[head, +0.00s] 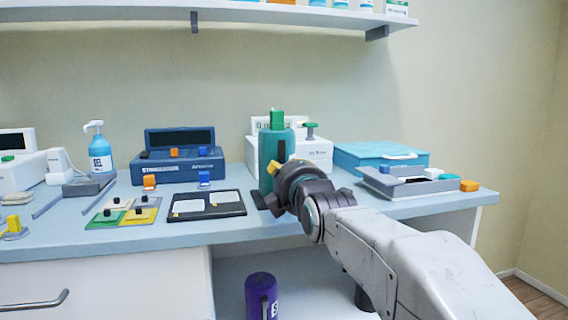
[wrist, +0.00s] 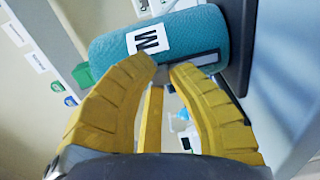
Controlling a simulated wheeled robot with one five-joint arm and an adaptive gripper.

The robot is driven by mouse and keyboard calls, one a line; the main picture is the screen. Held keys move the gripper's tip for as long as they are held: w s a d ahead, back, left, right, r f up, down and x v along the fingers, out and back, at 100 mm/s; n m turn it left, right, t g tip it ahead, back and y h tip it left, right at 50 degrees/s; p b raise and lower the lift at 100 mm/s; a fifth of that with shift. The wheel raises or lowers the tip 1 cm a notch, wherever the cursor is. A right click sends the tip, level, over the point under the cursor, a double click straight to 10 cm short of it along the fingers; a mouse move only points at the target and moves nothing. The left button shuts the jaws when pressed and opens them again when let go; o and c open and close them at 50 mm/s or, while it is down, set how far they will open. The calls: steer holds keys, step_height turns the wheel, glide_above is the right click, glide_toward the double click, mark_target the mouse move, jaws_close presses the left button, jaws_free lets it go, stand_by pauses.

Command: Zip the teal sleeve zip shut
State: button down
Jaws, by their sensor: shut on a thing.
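The teal sleeve (head: 268,142) stands upright on the counter with a green piece (head: 277,118) on top. In the wrist view the sleeve (wrist: 112,58) lies sideways across the top, with a white letter label and a dark zip strip (wrist: 205,59) along its near side. My gripper (wrist: 168,68) has its yellow fingertips close together at the sleeve's front, by the end of the dark strip. It is shut on the zip pull, which the fingertips almost wholly hide. In the head view my gripper (head: 284,172) covers the sleeve's lower right side.
A white box (head: 318,152) stands behind the sleeve. A teal case (head: 380,155) and a grey tray (head: 400,184) are to the right. A black tray (head: 207,213) and coloured plates (head: 106,219) lie to the left. A shelf (head: 140,14) runs above.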

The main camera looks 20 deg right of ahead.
steer(key=shift+r, duration=0.1)
steer(key=c, duration=1.1)
jaws_free()
steer(key=shift+c, duration=0.2)
steer(key=s, duration=1.2)
